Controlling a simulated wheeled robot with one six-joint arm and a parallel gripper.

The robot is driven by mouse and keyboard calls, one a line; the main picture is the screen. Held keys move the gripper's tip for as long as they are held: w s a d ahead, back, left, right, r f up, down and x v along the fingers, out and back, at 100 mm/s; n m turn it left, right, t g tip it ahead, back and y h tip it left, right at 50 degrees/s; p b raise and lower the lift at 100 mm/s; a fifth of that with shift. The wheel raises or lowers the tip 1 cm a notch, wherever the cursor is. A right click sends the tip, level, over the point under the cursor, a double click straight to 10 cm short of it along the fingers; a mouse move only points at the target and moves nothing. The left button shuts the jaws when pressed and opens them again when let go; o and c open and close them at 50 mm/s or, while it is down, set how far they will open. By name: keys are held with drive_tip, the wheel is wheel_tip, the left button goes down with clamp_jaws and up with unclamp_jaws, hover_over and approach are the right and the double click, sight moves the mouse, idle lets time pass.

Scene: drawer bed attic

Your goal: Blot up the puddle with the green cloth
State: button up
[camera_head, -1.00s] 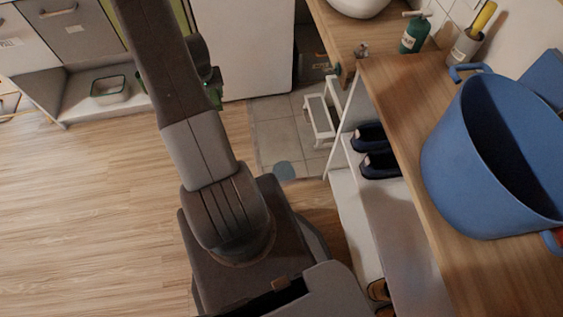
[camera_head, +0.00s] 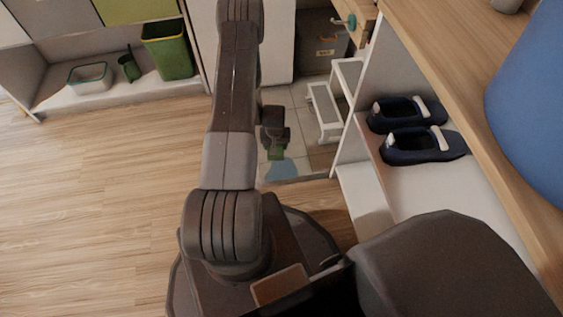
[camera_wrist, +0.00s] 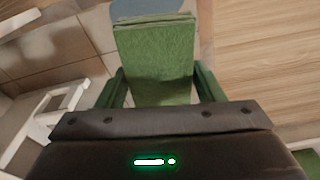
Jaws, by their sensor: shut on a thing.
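My gripper (camera_wrist: 160,84) is shut on the green cloth (camera_wrist: 158,50), a folded thick pad that sticks out beyond the fingers in the wrist view. In the head view the gripper (camera_head: 275,140) is low over the tiled floor, and a bit of the green cloth (camera_head: 276,154) shows below it. The puddle (camera_head: 281,171) is a pale blue patch on the grey tiles, just in front of the cloth. Its edge also shows beyond the cloth at the top of the wrist view (camera_wrist: 140,7). I cannot tell whether the cloth touches the floor.
A white step stool (camera_head: 325,112) stands on the tiles right of my gripper. Dark blue shoes (camera_head: 420,146) sit on a white shelf under the wooden counter (camera_head: 440,50). A green bin (camera_head: 167,50) and a white basin (camera_head: 90,74) stand at the left. Wooden floor (camera_head: 100,180) is open at left.

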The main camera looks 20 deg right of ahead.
drive_tip(key=shift+s+d+f+b, duration=0.3)
drive_tip(key=shift+f+b, duration=0.5)
drive_tip(key=shift+f, duration=1.2)
drive_tip(key=shift+s+d+f+b, duration=0.35)
drive_tip(key=shift+f+b, duration=0.4)
drive_tip(key=shift+f, duration=1.3)
drive_tip(key=shift+s+d+f+b, duration=0.3)
drive_tip(key=shift+f+b, duration=0.5)
drive_tip(key=shift+f, duration=1.2)
